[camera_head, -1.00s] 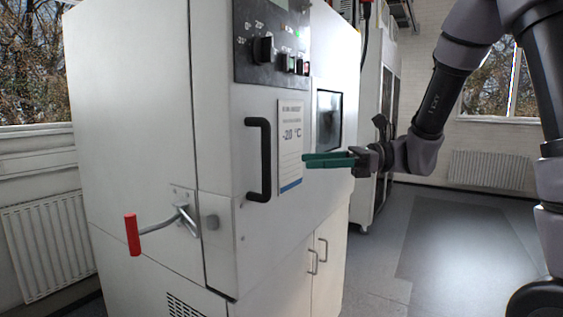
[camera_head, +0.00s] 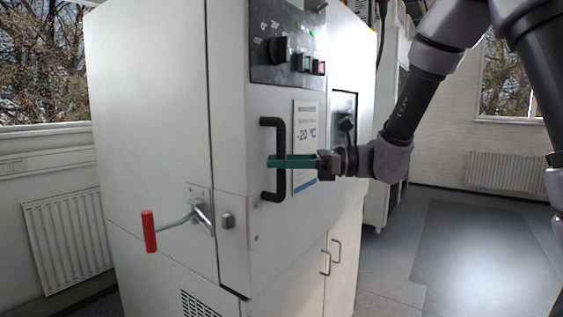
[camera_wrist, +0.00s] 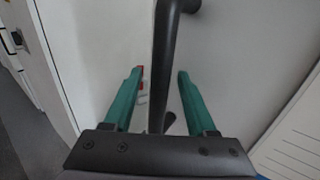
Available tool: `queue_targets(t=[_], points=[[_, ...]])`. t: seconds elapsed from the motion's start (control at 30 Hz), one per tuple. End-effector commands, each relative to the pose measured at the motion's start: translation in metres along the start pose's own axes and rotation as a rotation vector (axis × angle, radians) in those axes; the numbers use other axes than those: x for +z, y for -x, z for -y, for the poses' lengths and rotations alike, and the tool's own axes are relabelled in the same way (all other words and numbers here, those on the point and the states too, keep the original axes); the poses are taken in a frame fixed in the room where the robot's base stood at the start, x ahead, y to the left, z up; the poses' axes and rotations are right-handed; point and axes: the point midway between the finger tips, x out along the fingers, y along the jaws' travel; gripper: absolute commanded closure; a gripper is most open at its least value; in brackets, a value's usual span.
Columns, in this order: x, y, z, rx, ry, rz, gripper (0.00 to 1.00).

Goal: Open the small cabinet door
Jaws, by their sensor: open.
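The white cabinet (camera_head: 160,120) has a front panel with a black vertical bar handle (camera_head: 281,140). My gripper (camera_head: 280,162) is level with the middle of this handle, its green fingers pointing left. In the wrist view the black handle (camera_wrist: 160,70) runs between the two open fingers (camera_wrist: 157,76), one on each side with gaps visible. The panel looks closed. Lower down, two pale doors with thin metal handles (camera_head: 337,251) also look closed. I cannot tell from the pictures which door the task names.
A lever with a red grip (camera_head: 150,231) sticks out at the cabinet's lower left. Open floor (camera_head: 470,250) lies to the right.

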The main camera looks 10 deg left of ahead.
Motion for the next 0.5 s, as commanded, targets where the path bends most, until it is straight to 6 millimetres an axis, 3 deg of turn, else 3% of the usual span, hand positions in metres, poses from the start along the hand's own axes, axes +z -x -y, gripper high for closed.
queue_targets(t=[0.17,0.2,0.33,0.5], points=[[0.0000,0.0000,0.0001,0.000,0.000,0.000,0.43],[0.0000,0.0001,0.0000,0.000,0.000,0.000,0.47],[0.0000,0.0002,0.0000,0.000,0.000,0.000,0.97],[0.0000,0.0003,0.0001,0.000,0.000,0.000,1.00]])
